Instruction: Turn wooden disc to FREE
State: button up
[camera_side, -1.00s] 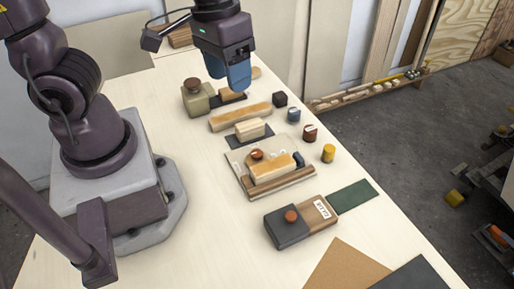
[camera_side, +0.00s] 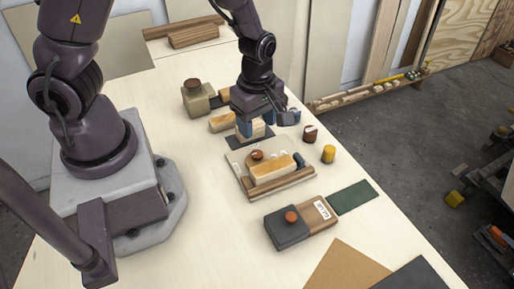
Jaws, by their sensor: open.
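Several reddish-brown round pieces are in view, and I cannot tell which is the task's disc. One disc (camera_side: 256,155) lies on a pale board (camera_side: 238,166), one knob (camera_side: 291,216) is on a dark grey and brown block (camera_side: 287,234), and one knob (camera_side: 193,84) tops an olive box (camera_side: 196,101). No FREE marking is readable. My gripper (camera_side: 257,126) points down with blue fingers apart, at a pale wooden block (camera_side: 258,132) on a dark mat (camera_side: 238,143). The block appears between the fingers; contact cannot be told.
On the pale board lie an orange-topped wooden block (camera_side: 272,170) and a brown rail (camera_side: 282,184). A red-brown piece (camera_side: 310,134) and a yellow cylinder (camera_side: 328,154) stand to the right. A green strip (camera_side: 350,197) lies beside the labelled block. The table's front left is clear.

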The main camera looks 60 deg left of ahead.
aim_at(257, 153)
notch_tip(257, 153, down, 9)
jog(key=shift+r, duration=0.2)
jog(key=c, duration=0.9)
